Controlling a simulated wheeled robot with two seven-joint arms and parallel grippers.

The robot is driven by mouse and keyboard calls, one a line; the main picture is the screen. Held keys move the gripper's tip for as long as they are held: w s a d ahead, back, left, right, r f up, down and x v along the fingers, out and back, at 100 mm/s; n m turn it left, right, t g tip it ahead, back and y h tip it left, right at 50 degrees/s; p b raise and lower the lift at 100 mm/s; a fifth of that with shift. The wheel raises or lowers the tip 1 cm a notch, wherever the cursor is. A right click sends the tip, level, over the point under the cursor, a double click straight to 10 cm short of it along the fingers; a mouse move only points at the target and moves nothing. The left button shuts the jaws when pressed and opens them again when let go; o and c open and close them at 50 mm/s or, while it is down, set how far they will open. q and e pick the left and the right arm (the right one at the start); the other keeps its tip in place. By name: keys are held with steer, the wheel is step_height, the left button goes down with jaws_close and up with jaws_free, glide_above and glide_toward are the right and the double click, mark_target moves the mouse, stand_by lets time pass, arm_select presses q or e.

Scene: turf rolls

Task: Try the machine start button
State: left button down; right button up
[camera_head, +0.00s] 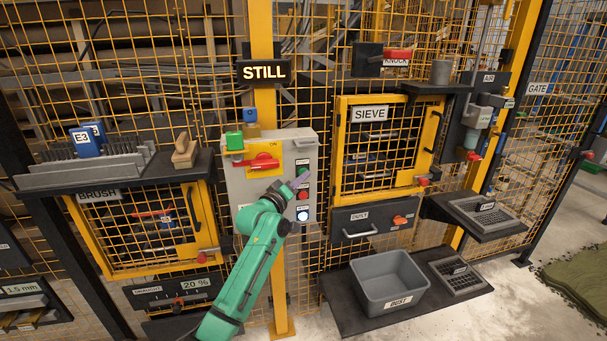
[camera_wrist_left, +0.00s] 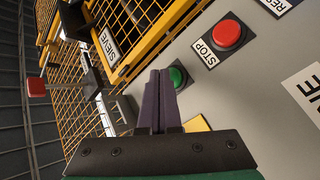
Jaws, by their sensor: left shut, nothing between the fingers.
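The grey control box (camera_head: 240,186) hangs on a yellow post, with a column of buttons on its right side. A green button (camera_wrist_left: 177,76) shows in the left wrist view, partly covered by my fingers; no label for it is readable. The red STOP button (camera_wrist_left: 228,35) is to its right. My left gripper (camera_head: 301,180) is shut and empty, in front of the button column. In the left wrist view its dark purple fingertips (camera_wrist_left: 160,73) overlap the green button's left edge; I cannot tell whether they touch it. My right gripper is not in view.
A sign reading STILL (camera_head: 264,72) is above the box. A red switch handle (camera_head: 262,163) and a green padlock-like block (camera_head: 234,141) are left of the buttons. The SIEVE door (camera_head: 343,150) is to the right. A grey DUST bin (camera_head: 389,280) stands below right.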

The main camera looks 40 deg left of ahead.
arm_select(q)
steer(key=shift+w+a, duration=0.25)
steer(key=shift+a, duration=0.1)
stand_by(0.5)
steer(key=shift+s+d+p, duration=0.55)
steer(key=shift+d, duration=0.1)
steer(key=s+d+p, duration=0.1)
steer(key=d+p, duration=0.1)
steer(key=s+d+p, duration=0.1)
steer(key=d, duration=0.1)
steer(key=shift+s+p, duration=0.4)
stand_by(0.8)
